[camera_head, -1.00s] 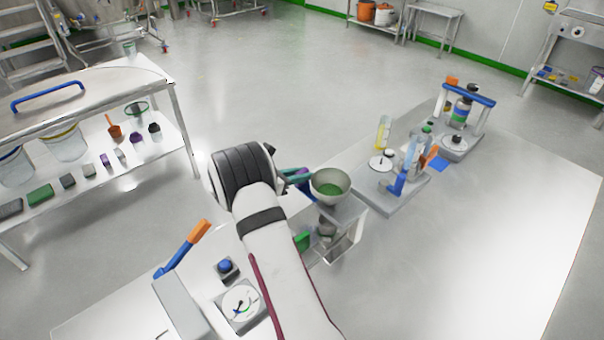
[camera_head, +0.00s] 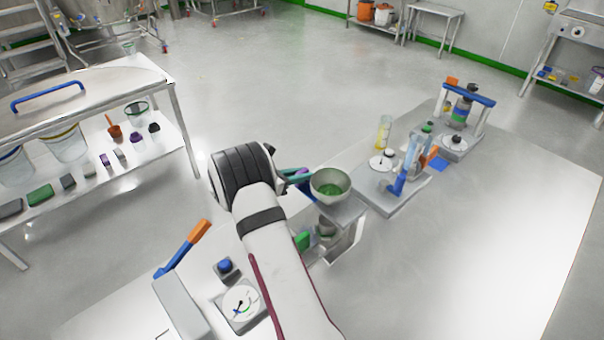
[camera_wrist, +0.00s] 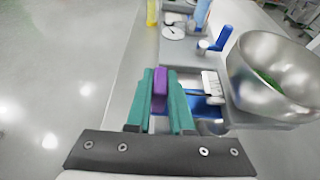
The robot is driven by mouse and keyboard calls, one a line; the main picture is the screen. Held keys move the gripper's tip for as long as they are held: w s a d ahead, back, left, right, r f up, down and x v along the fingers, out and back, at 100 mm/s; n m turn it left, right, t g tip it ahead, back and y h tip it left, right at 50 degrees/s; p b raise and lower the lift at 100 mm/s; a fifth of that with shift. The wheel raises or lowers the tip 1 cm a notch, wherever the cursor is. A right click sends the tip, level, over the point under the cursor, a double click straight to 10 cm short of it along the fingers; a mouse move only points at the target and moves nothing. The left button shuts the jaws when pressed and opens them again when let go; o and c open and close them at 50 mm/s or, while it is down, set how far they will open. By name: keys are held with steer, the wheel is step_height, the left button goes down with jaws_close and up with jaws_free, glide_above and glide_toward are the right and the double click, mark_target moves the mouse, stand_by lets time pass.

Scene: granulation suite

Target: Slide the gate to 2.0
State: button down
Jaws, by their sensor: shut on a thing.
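My gripper (camera_wrist: 161,102) has teal fingers and is shut on a purple handle (camera_wrist: 160,88), which I take to be the gate's handle. In the head view my gripper (camera_head: 296,175) is mostly hidden behind my wrist, just left of the hopper. The metal hopper bowl (camera_head: 331,184) holds green material and stands on a metal stand; it also shows in the wrist view (camera_wrist: 262,92), right of the fingers. A blue strip (camera_wrist: 203,107) and a small white marked plate (camera_wrist: 211,83) lie between the fingers and the hopper. The marks are too small to read.
A grey platform with a blue-handled device (camera_head: 396,182) stands right of the hopper, with a yellow cylinder (camera_head: 384,133) behind it. A round dial gauge (camera_head: 240,303) and an orange-tipped lever (camera_head: 198,232) are at the lower left. The right side of the table is bare.

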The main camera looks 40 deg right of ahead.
steer(key=shift+d, duration=0.1)
steer(key=shift+d, duration=1.35)
steer(key=c, duration=0.8)
jaws_free()
steer(key=v, duration=1.6)
steer(key=shift+f, duration=0.1)
